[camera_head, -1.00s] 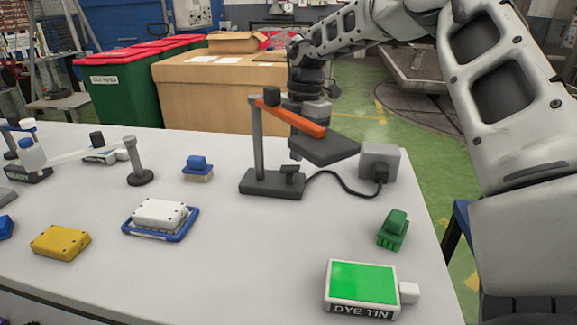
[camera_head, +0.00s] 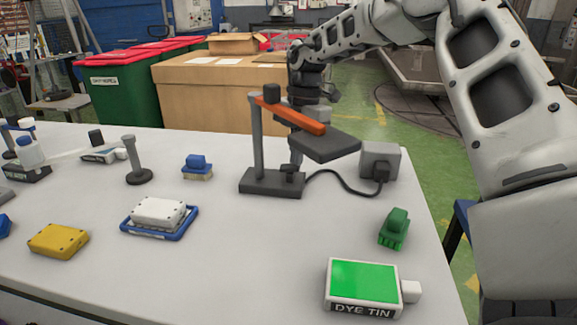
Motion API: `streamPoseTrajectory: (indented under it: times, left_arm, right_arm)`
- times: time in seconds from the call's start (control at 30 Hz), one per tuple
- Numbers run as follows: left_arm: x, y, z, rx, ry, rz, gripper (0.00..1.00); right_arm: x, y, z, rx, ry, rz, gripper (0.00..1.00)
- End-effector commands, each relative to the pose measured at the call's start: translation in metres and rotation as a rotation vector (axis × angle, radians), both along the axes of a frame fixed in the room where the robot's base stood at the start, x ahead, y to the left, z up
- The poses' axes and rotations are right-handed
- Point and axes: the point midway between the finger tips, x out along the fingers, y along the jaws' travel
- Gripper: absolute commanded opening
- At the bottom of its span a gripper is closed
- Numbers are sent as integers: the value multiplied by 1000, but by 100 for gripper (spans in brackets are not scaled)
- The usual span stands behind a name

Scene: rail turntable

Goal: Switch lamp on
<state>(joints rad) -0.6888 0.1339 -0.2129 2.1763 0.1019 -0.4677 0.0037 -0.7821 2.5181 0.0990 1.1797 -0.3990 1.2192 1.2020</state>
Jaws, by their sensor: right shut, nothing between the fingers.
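The lamp stands at the back of the white table. It has a dark base (camera_head: 258,183), a grey post, an orange arm (camera_head: 292,118) and a flat dark head (camera_head: 325,146). No glow shows from the head. A small dark switch (camera_head: 290,170) sits on the right part of the base. My right gripper (camera_head: 296,162) is shut and points down behind the orange arm, its tip at or just above the switch. The arm and head hide part of it, and I cannot tell whether it touches. My left gripper is not in view.
A black cable runs from the base to a grey socket box (camera_head: 380,160). A green block (camera_head: 394,228) and a dye tin (camera_head: 362,285) lie at the right front. A blue tray (camera_head: 154,234) with a white block, a yellow block (camera_head: 58,241) and a grey post (camera_head: 136,160) stand left.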

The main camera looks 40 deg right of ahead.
Motion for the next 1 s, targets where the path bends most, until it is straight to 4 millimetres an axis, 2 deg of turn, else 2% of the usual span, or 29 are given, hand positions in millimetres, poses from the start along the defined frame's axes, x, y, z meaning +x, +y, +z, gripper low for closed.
streamPoseTrajectory:
  times: [0.53, 1.0]
  left_arm:
    - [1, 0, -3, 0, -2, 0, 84]
    - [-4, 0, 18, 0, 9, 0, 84]
  right_arm:
    - [0, 0, -5, 1, 0, 0, 0]
    - [0, 0, 30, 0, 0, 0, 0]
